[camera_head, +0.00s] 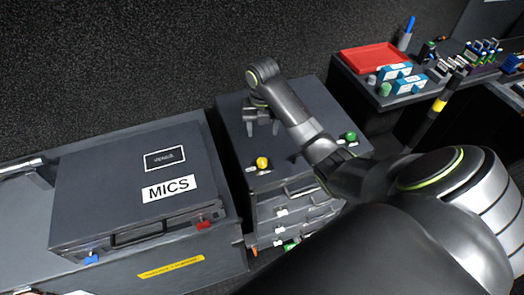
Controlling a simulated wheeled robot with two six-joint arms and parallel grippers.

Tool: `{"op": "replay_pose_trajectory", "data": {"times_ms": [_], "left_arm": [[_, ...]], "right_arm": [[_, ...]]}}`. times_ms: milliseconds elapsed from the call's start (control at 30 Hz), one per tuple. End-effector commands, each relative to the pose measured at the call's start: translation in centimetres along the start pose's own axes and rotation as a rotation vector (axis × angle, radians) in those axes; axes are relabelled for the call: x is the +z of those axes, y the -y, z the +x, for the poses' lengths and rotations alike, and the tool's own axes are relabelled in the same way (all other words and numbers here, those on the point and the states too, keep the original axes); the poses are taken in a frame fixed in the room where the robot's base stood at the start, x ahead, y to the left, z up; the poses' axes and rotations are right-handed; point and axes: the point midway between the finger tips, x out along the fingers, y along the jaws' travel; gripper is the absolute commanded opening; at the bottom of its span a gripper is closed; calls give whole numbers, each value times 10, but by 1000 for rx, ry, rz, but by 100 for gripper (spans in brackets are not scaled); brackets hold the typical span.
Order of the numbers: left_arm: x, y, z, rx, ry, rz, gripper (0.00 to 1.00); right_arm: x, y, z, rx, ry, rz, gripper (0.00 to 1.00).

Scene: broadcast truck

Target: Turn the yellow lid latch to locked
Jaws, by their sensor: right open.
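The yellow latch (262,162) shows as a small yellow knob near the front left edge of the dark cabinet's lid (300,118). Small white marks lie beside it, too small to read, so I cannot tell its setting. My right gripper (262,127) is over the lid, behind the yellow latch in the picture and apart from it. Its fingers are spread and nothing shows between them. A green knob (348,136) sits near the lid's right side, close to my right arm. My left gripper is not in view.
A large dark case marked MICS (110,190), with a blue latch (91,259) and a red latch (204,224), stands left of the cabinet. Drawers (290,211) are below the lid. A red tray (375,58) and small boxes sit on the back right counter.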

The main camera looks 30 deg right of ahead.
Motion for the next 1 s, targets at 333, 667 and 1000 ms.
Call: {"op": "replay_pose_trajectory", "data": {"times_ms": [333, 667, 1000], "left_arm": [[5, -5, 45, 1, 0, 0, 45], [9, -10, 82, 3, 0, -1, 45], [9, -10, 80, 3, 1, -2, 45]], "right_arm": [[0, 0, 46, 1, 1, 1, 56], [-1, 0, 88, 1, -1, 2, 56], [-1, 0, 138, 0, -3, 2, 56]]}}
